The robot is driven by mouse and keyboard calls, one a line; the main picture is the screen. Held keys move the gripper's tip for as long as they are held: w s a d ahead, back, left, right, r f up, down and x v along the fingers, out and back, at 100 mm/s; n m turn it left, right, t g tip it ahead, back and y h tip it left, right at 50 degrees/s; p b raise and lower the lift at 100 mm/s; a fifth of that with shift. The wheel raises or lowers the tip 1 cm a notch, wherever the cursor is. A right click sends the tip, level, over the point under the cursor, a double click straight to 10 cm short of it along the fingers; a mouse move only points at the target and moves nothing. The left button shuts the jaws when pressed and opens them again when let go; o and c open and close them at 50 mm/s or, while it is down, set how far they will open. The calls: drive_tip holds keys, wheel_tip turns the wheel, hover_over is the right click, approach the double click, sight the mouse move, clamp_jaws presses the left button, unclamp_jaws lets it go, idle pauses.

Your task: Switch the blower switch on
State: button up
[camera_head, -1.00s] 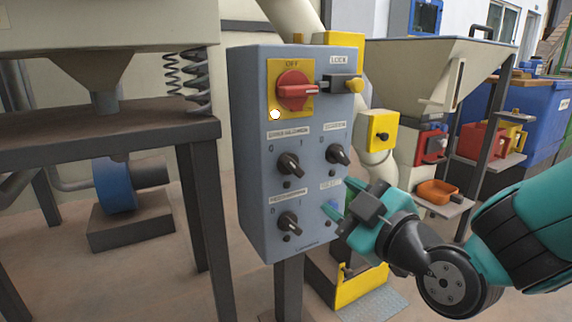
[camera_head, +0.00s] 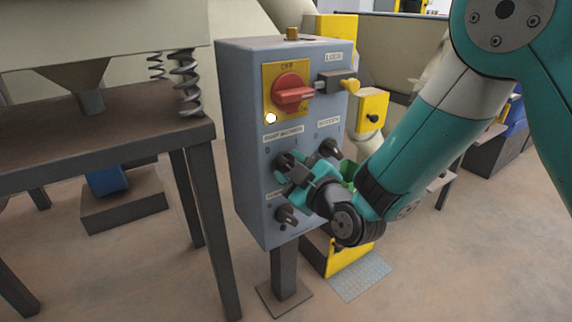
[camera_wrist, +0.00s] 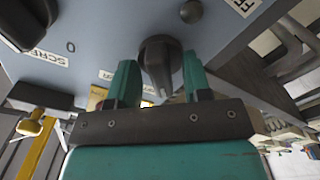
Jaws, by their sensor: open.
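The blower switch (camera_head: 282,161) is a black rotary knob on the grey-blue control panel (camera_head: 245,190), at the upper left of the small knobs. The label (camera_head: 283,134) above it appears to read "DUST BLOWER", with 0 and 1 marks. My gripper (camera_head: 296,172) is open right in front of this knob and partly hides it. In the wrist view the knob (camera_wrist: 157,60) stands between the two spread teal fingers (camera_wrist: 158,88). I cannot tell whether they touch it. Its exact setting is hard to tell.
The screen knob (camera_head: 330,148) is to the right and another black knob (camera_head: 287,215) is below. A red rotary switch (camera_head: 292,92) on a yellow plate and a lock (camera_head: 337,82) sit above. A dark steel frame (camera_head: 190,150) stands close at the left.

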drive_tip(key=shift+c, duration=0.3)
clamp_jaws()
drive_tip(key=shift+m, duration=0.3)
drive_tip(key=m, duration=0.3)
drive_tip(key=shift+m, duration=0.3)
drive_tip(key=m, duration=0.3)
drive_tip(key=shift+r+m, duration=0.1)
drive_tip(key=shift+m, duration=0.2)
drive_tip(key=m, duration=0.4)
drive_tip(key=shift+p, duration=0.3)
drive_tip(key=shift+w+m, duration=0.1)
drive_tip(key=shift+m, duration=2)
drive_tip(key=shift+r, duration=0.1)
